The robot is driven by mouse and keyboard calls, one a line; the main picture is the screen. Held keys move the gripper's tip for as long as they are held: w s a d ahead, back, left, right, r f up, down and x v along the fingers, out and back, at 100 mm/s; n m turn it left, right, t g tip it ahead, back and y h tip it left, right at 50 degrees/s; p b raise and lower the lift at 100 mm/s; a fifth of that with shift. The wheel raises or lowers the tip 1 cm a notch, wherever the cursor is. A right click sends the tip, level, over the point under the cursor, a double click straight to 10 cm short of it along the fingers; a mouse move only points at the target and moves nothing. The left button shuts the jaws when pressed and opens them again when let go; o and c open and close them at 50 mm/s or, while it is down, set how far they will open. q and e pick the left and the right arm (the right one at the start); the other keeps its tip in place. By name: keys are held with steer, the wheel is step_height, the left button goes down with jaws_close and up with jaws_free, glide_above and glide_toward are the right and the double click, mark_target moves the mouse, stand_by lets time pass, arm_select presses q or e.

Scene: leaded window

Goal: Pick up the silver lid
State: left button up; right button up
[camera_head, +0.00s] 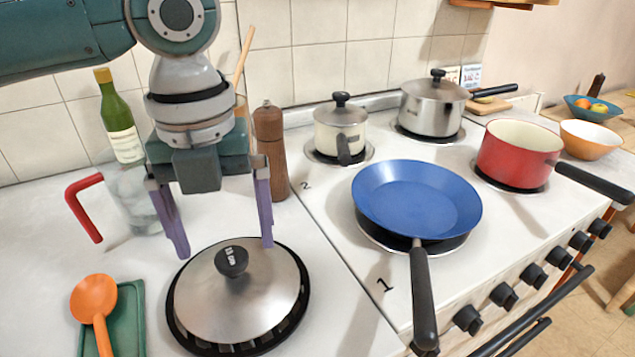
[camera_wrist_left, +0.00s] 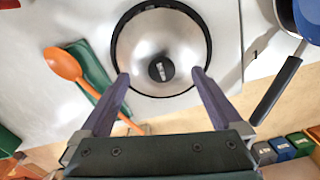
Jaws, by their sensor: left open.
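The silver lid (camera_head: 262,300) is a shallow metal dome with a round black knob (camera_head: 231,262), resting on a black round base on the white counter. My left gripper (camera_head: 226,250) is open, pointing down over the lid, with its purple fingers spread wide and nothing between them. In the left wrist view the lid (camera_wrist_left: 185,38) lies ahead of the fingertips (camera_wrist_left: 162,74), and the knob (camera_wrist_left: 161,69) shows between them. The head view does not clearly show whether the fingertips touch the lid. My right gripper is not in view.
An orange spoon (camera_head: 94,298) on a green tray (camera_head: 131,305) lies left of the lid. A glass jug (camera_head: 132,205), bottle (camera_head: 122,130) and pepper mill (camera_head: 271,150) stand behind. The stove at right holds a blue pan (camera_head: 415,195), red pot (camera_head: 515,160) and two lidded pots.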

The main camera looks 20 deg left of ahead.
mark_target(228, 256)
arm_select(q)
step_height(228, 256, down, 4)
steer(key=shift+d, duration=0.1)
steer(key=shift+f, duration=0.15)
jaws_close()
stand_by(0.7)
